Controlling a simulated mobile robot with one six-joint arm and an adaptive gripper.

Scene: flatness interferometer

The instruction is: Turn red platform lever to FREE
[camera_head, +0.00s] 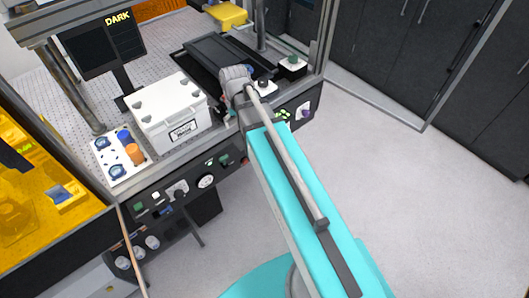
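A small red part (244,160) shows on the dark front panel, right beside the left edge of my arm. It may be the red platform lever, but it is too small and too close to the arm for me to tell its shape or position. My teal and grey arm reaches up from the bottom right across the bench's front edge. Its grey end joint is over the bench, in front of the dark flat bed (205,52). I cannot make out my gripper's fingers or anything held in them.
The front panel holds a round gauge (205,181), green buttons and a black-handled control (178,191). A white box (170,112) and a white tray (118,160) with blue and orange parts stand on the perforated bench. Open grey floor (420,200) lies at right, before dark cabinets (390,50).

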